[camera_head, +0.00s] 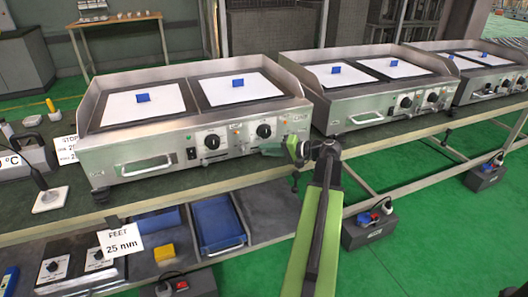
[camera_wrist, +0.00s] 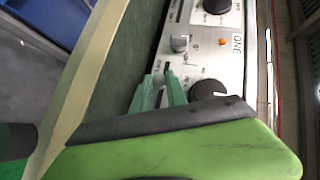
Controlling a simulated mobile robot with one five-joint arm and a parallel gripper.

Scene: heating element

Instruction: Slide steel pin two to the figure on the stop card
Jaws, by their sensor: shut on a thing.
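The stop card (camera_head: 67,150) stands at the left end of the near griddle. Its lines STOP, ONE and TWO show, but the figures are cut off by the griddle and too small to read fully. My gripper (camera_head: 270,149) is at the right part of that griddle's front panel, below the right knob. In the wrist view, its green fingers (camera_wrist: 161,80) reach to a narrow slot (camera_wrist: 170,71) in the steel panel and are shut there. The steel pin is hidden between the fingertips, and I cannot read its number. The word ONE (camera_wrist: 237,42) is on the panel nearby.
A black knob (camera_wrist: 207,89) lies close beside the fingers, and a metal knob (camera_wrist: 180,43) sits beyond the slot. The near griddle (camera_head: 170,105) carries white plates with blue blocks. More griddles stand to the right. A shelf with a blue tray (camera_head: 219,222) is below.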

